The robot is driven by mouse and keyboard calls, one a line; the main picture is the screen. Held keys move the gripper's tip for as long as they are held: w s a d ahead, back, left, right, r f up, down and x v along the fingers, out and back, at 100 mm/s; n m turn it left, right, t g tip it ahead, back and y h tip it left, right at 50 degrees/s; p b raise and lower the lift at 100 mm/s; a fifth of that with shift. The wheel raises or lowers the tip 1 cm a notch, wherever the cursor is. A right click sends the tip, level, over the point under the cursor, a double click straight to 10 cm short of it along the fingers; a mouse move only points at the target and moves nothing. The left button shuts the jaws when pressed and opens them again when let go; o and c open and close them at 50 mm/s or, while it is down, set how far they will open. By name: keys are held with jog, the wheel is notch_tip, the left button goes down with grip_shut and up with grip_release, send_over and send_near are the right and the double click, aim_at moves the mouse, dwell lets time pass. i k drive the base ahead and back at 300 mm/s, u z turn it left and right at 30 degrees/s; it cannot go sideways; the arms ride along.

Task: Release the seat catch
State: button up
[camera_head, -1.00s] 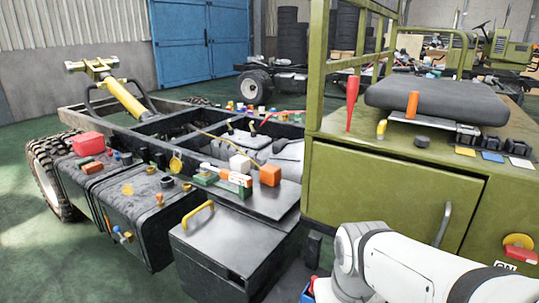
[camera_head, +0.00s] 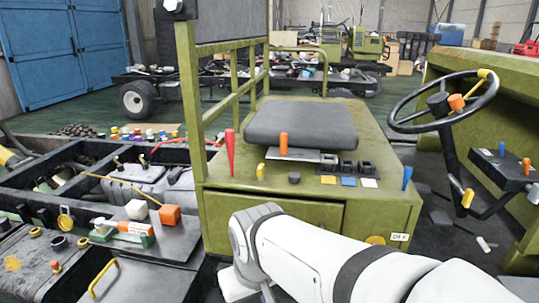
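The dark grey seat cushion (camera_head: 302,124) lies flat on top of the green seat box (camera_head: 318,205). An upright orange handle (camera_head: 283,146) stands at the seat's front edge, beside a flat metal plate (camera_head: 300,156). It may be the seat catch; no label confirms this. My white arm (camera_head: 330,258) crosses the lower middle, in front of the seat box, and bends downward at its left end. My gripper's fingers are not visible, so I cannot see whether they are open or hold anything.
A red pointed lever (camera_head: 229,153) and yellow knob (camera_head: 261,170) stand left of the handle. Black switches (camera_head: 358,167) and a blue lever (camera_head: 407,178) are to its right. The steering wheel (camera_head: 443,101) is at right. A green post (camera_head: 188,95) rises left of the seat.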

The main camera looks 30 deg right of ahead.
aim_at(408, 172)
jog(key=z, duration=1.55)
jog(key=k, duration=0.6)
jog(key=z, duration=0.35)
jog(key=i, duration=1.1)
jog(key=u, duration=0.35)
